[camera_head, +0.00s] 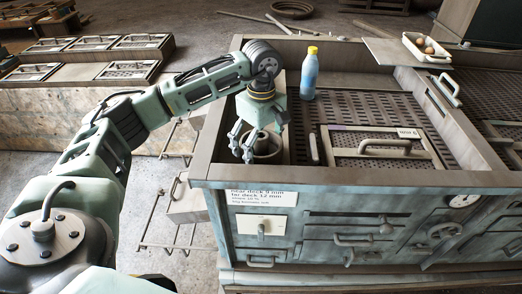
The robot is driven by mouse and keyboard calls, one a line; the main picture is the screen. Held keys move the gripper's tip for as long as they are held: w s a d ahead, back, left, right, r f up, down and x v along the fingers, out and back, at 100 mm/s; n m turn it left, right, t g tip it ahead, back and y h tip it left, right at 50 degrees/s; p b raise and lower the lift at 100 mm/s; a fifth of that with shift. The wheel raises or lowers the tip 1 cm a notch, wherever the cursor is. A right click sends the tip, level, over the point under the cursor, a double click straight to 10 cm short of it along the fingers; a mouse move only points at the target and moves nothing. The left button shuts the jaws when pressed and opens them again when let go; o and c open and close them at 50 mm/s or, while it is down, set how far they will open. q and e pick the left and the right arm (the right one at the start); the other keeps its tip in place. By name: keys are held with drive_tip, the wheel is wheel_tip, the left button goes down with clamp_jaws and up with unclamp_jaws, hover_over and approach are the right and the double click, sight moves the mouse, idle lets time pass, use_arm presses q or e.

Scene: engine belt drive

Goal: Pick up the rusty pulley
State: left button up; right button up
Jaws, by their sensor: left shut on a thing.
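My left gripper (243,143) points down at the near left corner of the workbench's sunken deck. Its fingers are shut on the rim of a round, hollow, grey-brown piece (267,147), which I take to be the rusty pulley. The fingers and wrist hide part of it, and its rust is hard to make out at this size. I cannot tell whether it still touches the deck. My right gripper is not in view.
A blue bottle with a yellow cap (309,74) stands on the slatted deck behind the gripper. A handled panel (384,147) and a small dark upright piece (314,148) lie to the right. The bench's raised rim (209,138) is close on the left. A white tray (426,47) sits at the back right.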

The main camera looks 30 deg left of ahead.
use_arm(q)
drive_tip(key=c, duration=0.6)
drive_tip(key=shift+w+r, duration=0.15)
drive_tip(key=shift+w, duration=0.05)
drive_tip(key=shift+c, duration=0.3)
